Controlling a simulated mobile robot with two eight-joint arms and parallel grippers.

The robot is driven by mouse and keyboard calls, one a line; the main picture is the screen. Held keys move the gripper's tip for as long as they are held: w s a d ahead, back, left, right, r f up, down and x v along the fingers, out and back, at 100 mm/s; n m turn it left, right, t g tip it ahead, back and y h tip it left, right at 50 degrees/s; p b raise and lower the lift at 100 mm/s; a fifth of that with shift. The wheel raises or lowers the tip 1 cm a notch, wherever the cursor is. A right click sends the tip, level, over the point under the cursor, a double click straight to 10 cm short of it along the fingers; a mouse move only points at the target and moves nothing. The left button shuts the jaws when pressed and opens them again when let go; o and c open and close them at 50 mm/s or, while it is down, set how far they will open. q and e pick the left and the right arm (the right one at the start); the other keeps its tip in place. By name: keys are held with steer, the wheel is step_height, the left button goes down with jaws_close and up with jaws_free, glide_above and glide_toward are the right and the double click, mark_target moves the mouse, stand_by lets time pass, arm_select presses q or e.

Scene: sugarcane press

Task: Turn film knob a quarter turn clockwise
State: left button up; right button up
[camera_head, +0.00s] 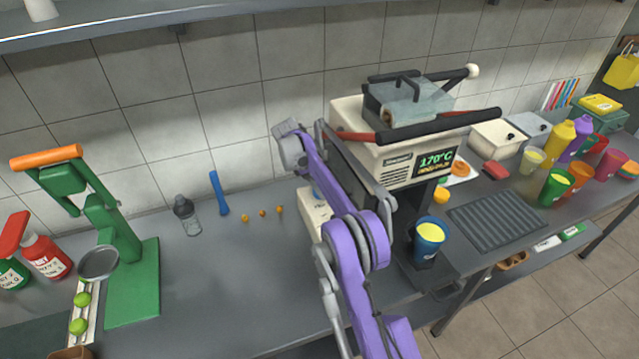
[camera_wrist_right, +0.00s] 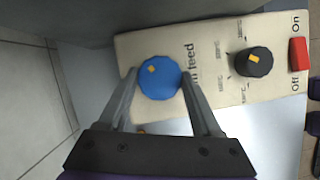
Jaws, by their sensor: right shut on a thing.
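The film knob (camera_wrist_right: 160,78) is a round blue knob on a cream control panel (camera_wrist_right: 206,92), beside lettering that partly reads "feed". A small yellow mark sits toward its upper left in the wrist view. My right gripper (camera_wrist_right: 160,80) is shut on the knob, one finger on each side of it. In the head view my purple right arm reaches to the cream panel (camera_head: 313,212) on the sealing machine's left side; the arm hides most of the panel, and I cannot make out the grip there. My left gripper is not in view.
A black dial (camera_wrist_right: 253,62) and a red on/off switch (camera_wrist_right: 298,54) sit on the same panel, right of the knob. The sealing machine (camera_head: 390,155) has a display reading 170°C. A filled blue cup (camera_head: 429,240) stands at its front. A green press (camera_head: 130,280) stands left.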

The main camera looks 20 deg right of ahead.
steer(key=m, duration=0.1)
steer(key=m+p, duration=0.1)
steer(key=m+g, duration=0.1)
steer(key=shift+w+d+r+m+y, duration=0.1)
steer(key=shift+w+r+m+y, duration=0.05)
steer(key=shift+w+m+y, duration=0.2)
steer(key=shift+s+m+g+y+p, duration=0.15)
steer(key=shift+m+g+y+p, duration=0.2)
steer(key=shift+m, duration=0.7)
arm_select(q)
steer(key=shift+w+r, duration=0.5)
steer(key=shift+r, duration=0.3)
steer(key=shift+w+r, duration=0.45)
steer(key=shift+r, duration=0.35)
arm_select(e)
steer(key=shift+m+g+y, duration=0.25)
steer(key=shift+m+y, duration=0.05)
steer(key=shift+m, duration=0.6)
steer(key=o, duration=1.4)
